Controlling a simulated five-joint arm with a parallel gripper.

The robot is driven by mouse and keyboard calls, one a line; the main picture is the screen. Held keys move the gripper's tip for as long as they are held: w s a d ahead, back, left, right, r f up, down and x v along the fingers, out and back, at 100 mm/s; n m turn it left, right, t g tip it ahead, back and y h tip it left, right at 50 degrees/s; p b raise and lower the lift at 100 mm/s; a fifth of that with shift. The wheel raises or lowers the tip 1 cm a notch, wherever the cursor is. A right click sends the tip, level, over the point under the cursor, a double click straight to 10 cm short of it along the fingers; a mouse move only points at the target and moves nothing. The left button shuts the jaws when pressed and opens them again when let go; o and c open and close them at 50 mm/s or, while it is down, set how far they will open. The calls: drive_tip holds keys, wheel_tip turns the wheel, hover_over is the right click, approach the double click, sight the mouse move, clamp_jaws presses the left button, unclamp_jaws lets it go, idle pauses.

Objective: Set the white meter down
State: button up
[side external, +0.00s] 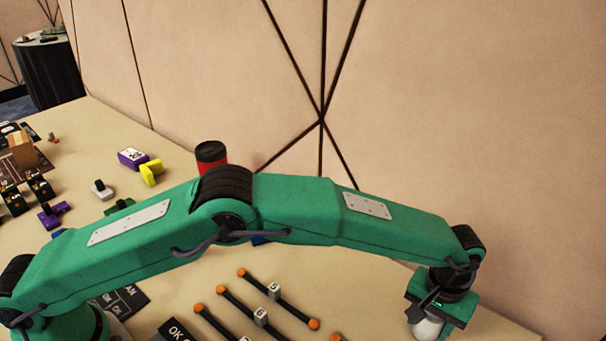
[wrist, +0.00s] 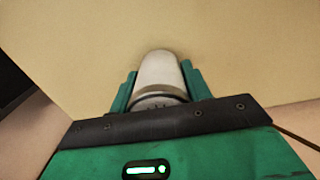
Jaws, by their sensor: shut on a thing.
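The white meter (side external: 428,327) is a pale, rounded thing under my gripper (side external: 430,312) at the lower right of the side external view. In the wrist view the white meter (wrist: 160,72) sits between the two green fingers of my gripper (wrist: 158,78), with a grey band near its lower end. My gripper is shut on it. The lower end of the meter is partly hidden in the side view, so I cannot tell whether it touches the table.
The beige table (side external: 350,272) is bare around my gripper. Orange-ended black rods (side external: 262,317) with white sliders lie to the left. A red cup with a black lid (side external: 211,155), a yellow block (side external: 152,171) and a purple box (side external: 131,157) stand farther back. A wall rises behind.

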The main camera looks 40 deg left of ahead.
drive_tip(key=o, duration=1.1)
drive_tip(key=shift+f, duration=0.1)
wheel_tip(320, 180, up, 12)
drive_tip(key=shift+r, duration=0.15)
idle(0.5)
